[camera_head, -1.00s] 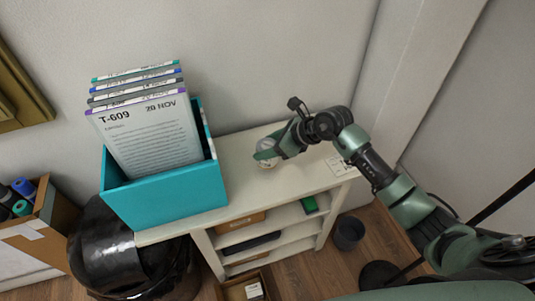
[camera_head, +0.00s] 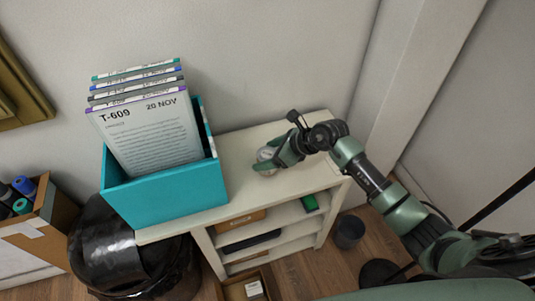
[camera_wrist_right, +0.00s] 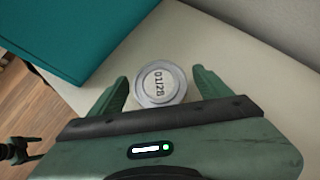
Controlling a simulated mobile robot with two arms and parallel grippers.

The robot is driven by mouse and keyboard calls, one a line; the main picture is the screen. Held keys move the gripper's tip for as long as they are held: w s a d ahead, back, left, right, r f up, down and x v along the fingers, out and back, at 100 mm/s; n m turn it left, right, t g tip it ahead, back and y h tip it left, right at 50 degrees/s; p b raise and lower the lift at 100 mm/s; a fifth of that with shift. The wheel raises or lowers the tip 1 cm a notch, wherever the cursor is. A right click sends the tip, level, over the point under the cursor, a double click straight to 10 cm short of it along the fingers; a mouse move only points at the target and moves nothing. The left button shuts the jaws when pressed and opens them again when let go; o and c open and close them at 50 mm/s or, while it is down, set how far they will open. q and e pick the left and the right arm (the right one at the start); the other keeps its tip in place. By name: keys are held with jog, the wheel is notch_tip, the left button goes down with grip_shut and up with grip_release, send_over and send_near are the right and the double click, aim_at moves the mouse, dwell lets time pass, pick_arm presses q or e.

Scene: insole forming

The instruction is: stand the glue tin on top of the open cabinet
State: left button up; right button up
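The glue tin (camera_head: 266,154) is a small round silver tin standing upright on the white top of the open cabinet (camera_head: 240,180), near the turquoise box. In the right wrist view the open gripper (camera_wrist_right: 162,88) shows a gap between the tin and each finger.
A turquoise box (camera_head: 165,200) of upright folders stands on the cabinet's left part. A wall rises behind. The shelves below hold boxes and a green item (camera_head: 310,202). A black bag-lined bin (camera_head: 120,255) stands at the left, a dark bin (camera_head: 348,232) at the right.

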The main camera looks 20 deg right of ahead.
jog(key=shift+r, duration=0.2)
jog(key=shift+s+d+r, duration=0.15)
jog(key=shift+d+r, duration=0.1)
jog(key=shift+d, duration=0.05)
jog(key=v, duration=1.1)
jog(key=shift+b, duration=0.45)
jog(key=shift+r, duration=0.15)
